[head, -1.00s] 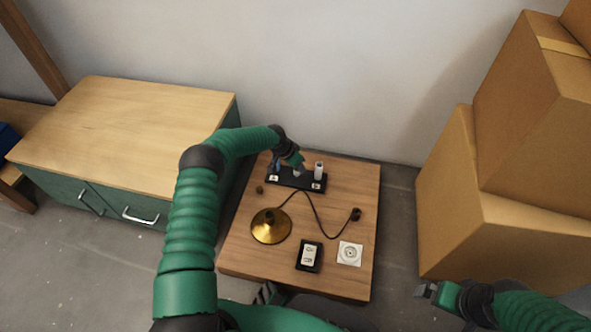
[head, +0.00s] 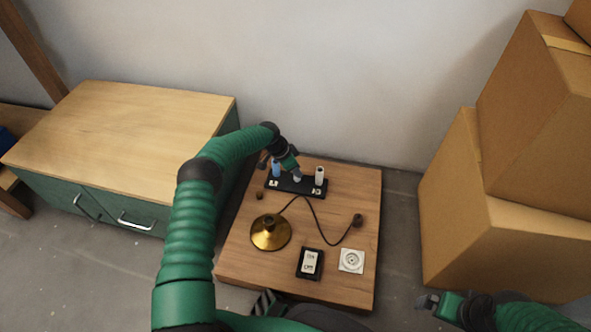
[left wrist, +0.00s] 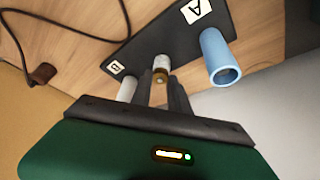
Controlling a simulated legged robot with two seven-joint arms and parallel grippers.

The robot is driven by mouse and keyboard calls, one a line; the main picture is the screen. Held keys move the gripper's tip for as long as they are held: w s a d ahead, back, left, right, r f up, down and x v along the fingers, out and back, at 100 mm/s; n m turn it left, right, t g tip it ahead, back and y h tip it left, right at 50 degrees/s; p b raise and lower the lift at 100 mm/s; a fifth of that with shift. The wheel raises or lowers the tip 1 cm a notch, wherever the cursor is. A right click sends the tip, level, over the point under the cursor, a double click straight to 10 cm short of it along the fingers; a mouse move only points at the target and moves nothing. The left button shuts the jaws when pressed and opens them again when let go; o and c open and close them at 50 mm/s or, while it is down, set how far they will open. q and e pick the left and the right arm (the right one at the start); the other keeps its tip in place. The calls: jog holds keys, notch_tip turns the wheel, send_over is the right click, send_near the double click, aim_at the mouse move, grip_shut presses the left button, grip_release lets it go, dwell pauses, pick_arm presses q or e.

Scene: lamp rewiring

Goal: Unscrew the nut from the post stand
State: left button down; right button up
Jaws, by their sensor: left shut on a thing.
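The black post stand (head: 305,188) lies at the back of the small wooden table. Its blue post (head: 276,169) is at the left and its white post (head: 320,175) at the right. In the left wrist view the blue post (left wrist: 219,58) is by label A and the white post (left wrist: 127,88) by label B. My left gripper (left wrist: 161,84) is shut on a small brass-coloured nut (left wrist: 160,76) at the middle of the stand, a pale metal piece beyond it. The fingers partly hide it. My right gripper (head: 428,301) hangs off the table's right side; its jaws are unclear.
On the table (head: 240,259) are a brass lamp base (head: 270,233), a dark cord with a plug (head: 357,220), a black device (head: 310,263), a white socket (head: 352,261) and a small brown piece (head: 259,197). A cabinet (head: 130,115) stands left, cardboard boxes (head: 500,215) right.

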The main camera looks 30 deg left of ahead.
pick_arm(q)
jog(key=n+y+p, duration=0.1)
jog(key=n+p, duration=0.1)
jog(key=p, duration=0.1)
jog(key=n+y+p, duration=0.1)
jog(key=n+p, duration=0.1)
jog(key=p, duration=0.1)
jog(key=r+n+p, duration=0.1)
jog(key=n+p, duration=0.1)
jog(key=p, duration=0.2)
jog(key=shift+d+n+t+y, duration=0.3)
jog(key=shift+y, duration=0.1)
jog(key=shift+f+n, duration=0.35)
jog(key=shift+n, duration=0.15)
jog(key=shift+a+f, duration=0.1)
